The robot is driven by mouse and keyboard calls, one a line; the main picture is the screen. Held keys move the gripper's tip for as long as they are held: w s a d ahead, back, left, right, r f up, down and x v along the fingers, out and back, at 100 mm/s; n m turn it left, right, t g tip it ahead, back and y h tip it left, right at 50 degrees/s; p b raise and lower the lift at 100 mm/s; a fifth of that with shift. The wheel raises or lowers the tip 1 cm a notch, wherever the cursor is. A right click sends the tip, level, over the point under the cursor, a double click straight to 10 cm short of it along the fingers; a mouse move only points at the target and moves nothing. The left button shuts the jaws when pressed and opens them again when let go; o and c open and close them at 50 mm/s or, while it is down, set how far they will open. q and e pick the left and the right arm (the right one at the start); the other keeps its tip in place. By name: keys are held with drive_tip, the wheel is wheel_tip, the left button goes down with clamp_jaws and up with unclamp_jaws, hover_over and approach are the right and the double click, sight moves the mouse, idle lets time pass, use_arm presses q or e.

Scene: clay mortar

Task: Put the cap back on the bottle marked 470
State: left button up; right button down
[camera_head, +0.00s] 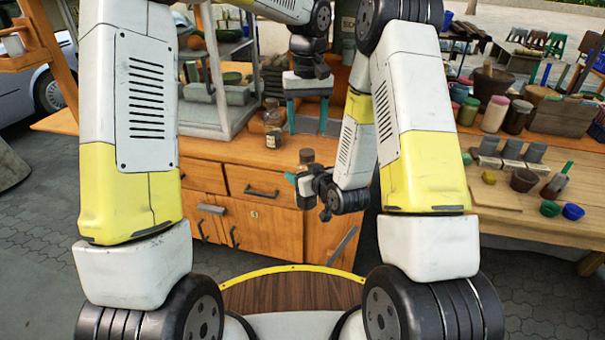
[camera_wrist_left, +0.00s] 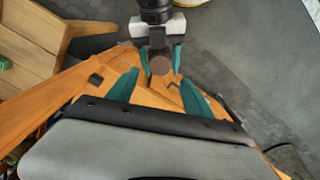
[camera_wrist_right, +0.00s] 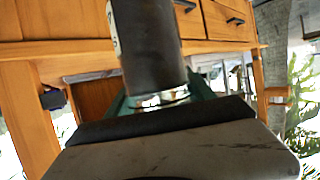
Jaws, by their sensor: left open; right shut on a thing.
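My right gripper (camera_head: 300,182) is shut on a dark brown bottle (camera_head: 307,157) in front of the counter. The bottle fills the upper middle of the right wrist view (camera_wrist_right: 147,45), with part of a pale label at its left edge; I cannot read a full number. My left gripper (camera_head: 308,122) is open, fingers pointing down, above the counter behind the bottle. In the left wrist view, the bottle's round brown top (camera_wrist_left: 160,65) shows beyond and between the open left fingers (camera_wrist_left: 160,85). I cannot tell whether that top is a cap. I make out no loose cap.
A small dark-topped jar (camera_head: 272,114) stands on the wooden counter (camera_head: 225,150), with another small item (camera_head: 273,138) in front of it. A grey shelf rack (camera_head: 215,112) stands to the left. A table (camera_head: 500,222) with pots and bowls is at the right.

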sight(307, 152)
use_arm(q)
wheel_tip(307, 152, down, 8)
drive_tip(key=shift+r, duration=0.15)
idle(0.3)
clamp_jaws()
drive_tip(key=shift+m, duration=1.6)
drive_tip(key=shift+o, duration=0.3)
unclamp_jaws()
